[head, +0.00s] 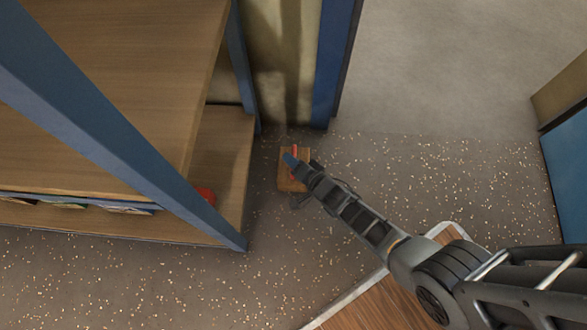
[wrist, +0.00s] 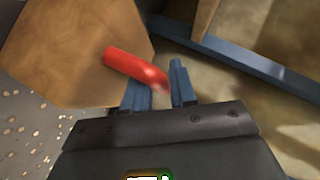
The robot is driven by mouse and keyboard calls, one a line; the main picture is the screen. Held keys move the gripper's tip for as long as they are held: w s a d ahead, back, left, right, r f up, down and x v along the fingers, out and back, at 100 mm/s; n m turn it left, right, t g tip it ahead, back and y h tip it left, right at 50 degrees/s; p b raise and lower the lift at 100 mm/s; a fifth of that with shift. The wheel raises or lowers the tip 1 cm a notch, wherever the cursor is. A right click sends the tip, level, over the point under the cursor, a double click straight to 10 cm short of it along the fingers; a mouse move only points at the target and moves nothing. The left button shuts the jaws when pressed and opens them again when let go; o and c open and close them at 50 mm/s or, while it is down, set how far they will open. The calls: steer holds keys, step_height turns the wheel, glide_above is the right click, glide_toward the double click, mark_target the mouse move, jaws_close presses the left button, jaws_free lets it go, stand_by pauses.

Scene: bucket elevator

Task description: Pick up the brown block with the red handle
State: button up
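The brown block (head: 287,184) stands on the speckled floor beside the shelf, partly hidden by my gripper in the head view. Its red handle (head: 294,150) shows just beyond the fingers. In the wrist view the block (wrist: 75,45) fills the upper left, and the red handle (wrist: 132,68) slants down to the right from it. My gripper (wrist: 160,84) has its two blue fingertips apart, with the handle's blurred lower end in or over the gap between them. I cannot tell whether either finger touches the handle.
A wooden shelf (head: 110,90) with blue posts stands close on the left; a red item (head: 206,195) lies on its lower level. A tan wall panel (head: 283,60) and blue post (head: 332,60) stand just behind the block. Speckled floor (head: 420,180) is open to the right.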

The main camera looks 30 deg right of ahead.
jaws_close()
stand_by(1.2)
